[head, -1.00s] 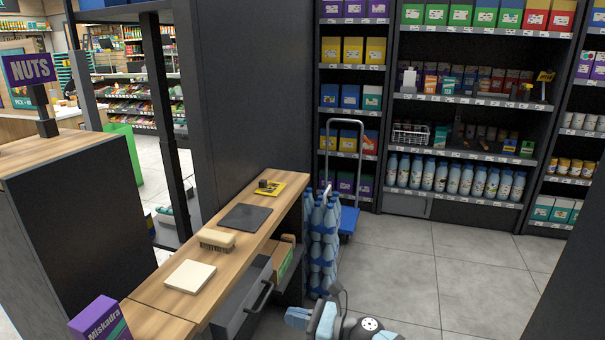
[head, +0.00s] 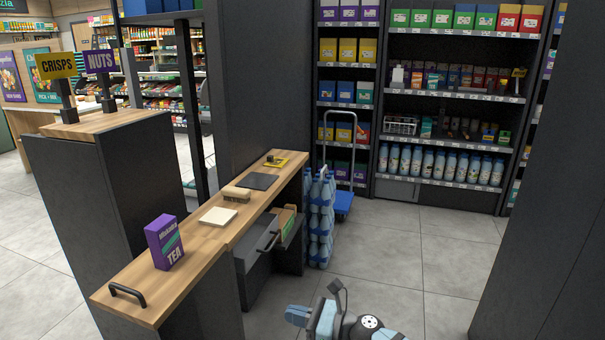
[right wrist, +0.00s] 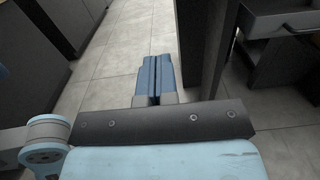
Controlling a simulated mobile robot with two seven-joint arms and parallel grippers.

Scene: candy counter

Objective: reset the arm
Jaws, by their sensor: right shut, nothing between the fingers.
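My right gripper (right wrist: 156,76) shows in the right wrist view with its two blue fingers together and nothing between them. It hangs over bare grey floor, beside a dark panel. In the head view my right gripper (head: 297,315) is at the bottom centre, in front of the counter and apart from it. My left gripper is in neither view.
The wooden counter (head: 190,258) holds a purple tea box (head: 163,243), a white square (head: 217,217), a brush (head: 237,194) and a dark mat (head: 259,181). An open drawer (head: 255,262) juts out. Bottle packs (head: 319,225) and a trolley (head: 343,204) stand behind. Floor is clear at right.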

